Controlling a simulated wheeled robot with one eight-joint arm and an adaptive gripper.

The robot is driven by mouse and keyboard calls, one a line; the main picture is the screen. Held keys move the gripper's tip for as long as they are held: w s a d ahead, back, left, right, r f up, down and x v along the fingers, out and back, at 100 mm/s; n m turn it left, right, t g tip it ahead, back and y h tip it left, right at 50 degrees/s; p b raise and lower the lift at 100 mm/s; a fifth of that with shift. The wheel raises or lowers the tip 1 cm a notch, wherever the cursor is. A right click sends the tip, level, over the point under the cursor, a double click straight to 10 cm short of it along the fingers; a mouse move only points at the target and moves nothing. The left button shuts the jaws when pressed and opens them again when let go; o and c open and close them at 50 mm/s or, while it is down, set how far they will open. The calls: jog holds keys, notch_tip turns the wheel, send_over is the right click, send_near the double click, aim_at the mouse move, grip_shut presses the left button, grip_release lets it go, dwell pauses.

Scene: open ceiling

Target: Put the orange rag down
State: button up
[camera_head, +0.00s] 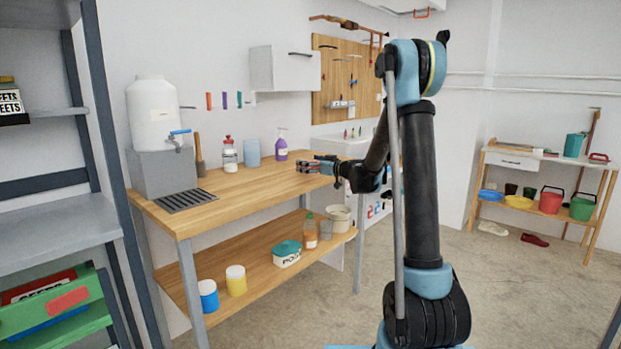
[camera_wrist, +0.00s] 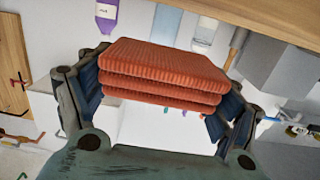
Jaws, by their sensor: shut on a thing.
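My gripper (camera_wrist: 163,95) is shut on the orange rag (camera_wrist: 160,70), which is folded into a thick ribbed stack and fills the space between the two fingers in the wrist view. In the head view my gripper (camera_head: 318,164) is at the right part of the wooden workbench (camera_head: 235,188), around the level of its top. The orange rag (camera_head: 307,166) shows there as a small reddish patch at the fingertips. I cannot tell whether it touches the bench top.
The front middle of the bench top is clear. Several containers sit on the lower shelf (camera_head: 262,268).

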aim_at(310, 180)
jog(key=shift+f, duration=2.25)
jog(key=o, duration=1)
